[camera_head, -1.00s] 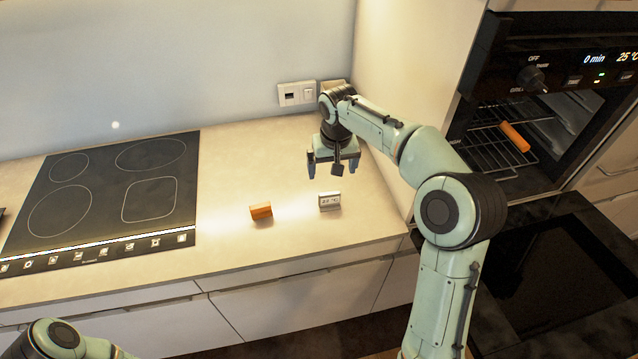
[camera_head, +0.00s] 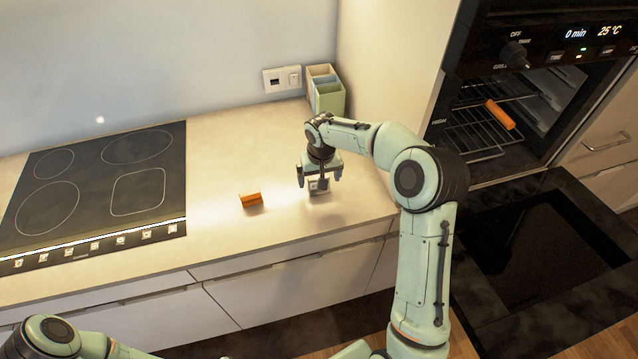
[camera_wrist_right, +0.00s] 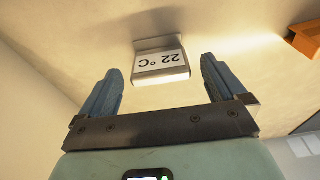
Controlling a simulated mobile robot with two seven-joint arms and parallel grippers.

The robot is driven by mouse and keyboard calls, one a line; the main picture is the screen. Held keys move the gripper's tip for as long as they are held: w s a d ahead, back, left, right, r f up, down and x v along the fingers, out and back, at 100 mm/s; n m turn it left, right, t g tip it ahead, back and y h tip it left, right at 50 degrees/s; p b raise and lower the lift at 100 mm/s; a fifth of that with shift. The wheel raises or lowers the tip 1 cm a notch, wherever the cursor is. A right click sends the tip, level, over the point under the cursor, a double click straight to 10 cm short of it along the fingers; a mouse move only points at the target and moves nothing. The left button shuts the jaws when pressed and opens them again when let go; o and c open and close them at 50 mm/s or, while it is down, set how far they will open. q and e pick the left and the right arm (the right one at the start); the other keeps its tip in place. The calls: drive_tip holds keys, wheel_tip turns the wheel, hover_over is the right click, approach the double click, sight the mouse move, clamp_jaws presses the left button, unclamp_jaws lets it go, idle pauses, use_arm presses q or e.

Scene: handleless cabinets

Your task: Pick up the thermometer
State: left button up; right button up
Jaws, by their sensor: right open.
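The thermometer is a small pale block with a "22 °C" display. In the right wrist view the thermometer (camera_wrist_right: 161,62) lies on the counter just beyond and between my fingertips. In the head view the thermometer (camera_head: 318,187) is mostly hidden behind my right gripper (camera_head: 319,181). In the right wrist view my right gripper (camera_wrist_right: 160,80) is open and empty, with one blue finger toward each side of the thermometer. My left gripper is out of view; only part of my left arm shows at the bottom left of the head view.
An orange block (camera_head: 251,201) lies on the counter (camera_head: 235,150) left of my right gripper. A black cooktop (camera_head: 95,190) is at left. A divided box (camera_head: 328,97) stands by the wall. At right, an open oven (camera_head: 500,125) holds another orange piece (camera_head: 500,114). Counter around the orange block is clear.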

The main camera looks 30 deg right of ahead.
drive_tip(key=shift+w+f, duration=0.15)
drive_tip(key=shift+f, duration=0.25)
drive_tip(key=c, duration=1.1)
drive_tip(key=shift+c, duration=0.2)
drive_tip(key=shift+r, duration=0.15)
